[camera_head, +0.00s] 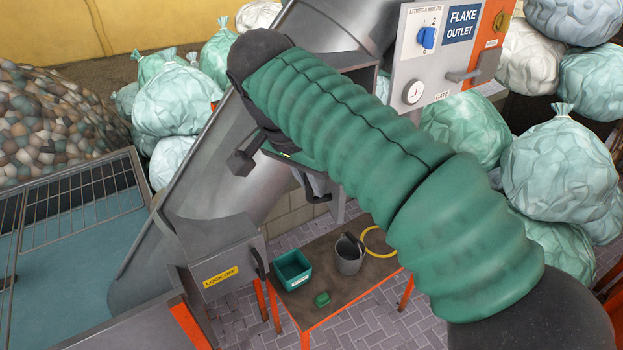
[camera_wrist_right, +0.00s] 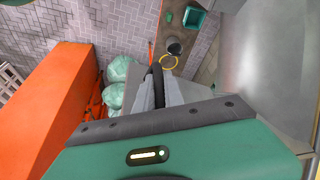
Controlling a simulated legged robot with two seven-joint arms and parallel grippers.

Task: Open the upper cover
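My right arm crosses the head view from the lower right. Its gripper (camera_head: 318,187) hangs under the wrist, beside the sloping grey metal tube (camera_head: 205,170). The fingers also show in the wrist view (camera_wrist_right: 160,88), close together around a dark part; whether they hold anything is unclear. An open-fronted grey box (camera_head: 350,62) sits on the upper tube, partly behind my arm. I cannot make out the upper cover for certain; my arm may hide it. Lower down is a grey box (camera_head: 212,248) with a yellow lock-off label and dark handle (camera_head: 258,262). My left gripper is not in view.
The flake outlet panel (camera_head: 450,50) with knob, gauge and gate handle stands upper right. Below, a wooden table (camera_head: 335,292) bears a green tub (camera_head: 291,270), grey cup (camera_head: 349,253) and yellow ring (camera_head: 379,255). Filled bags (camera_head: 560,165) crowd the right. A blue tank (camera_head: 80,270) is left.

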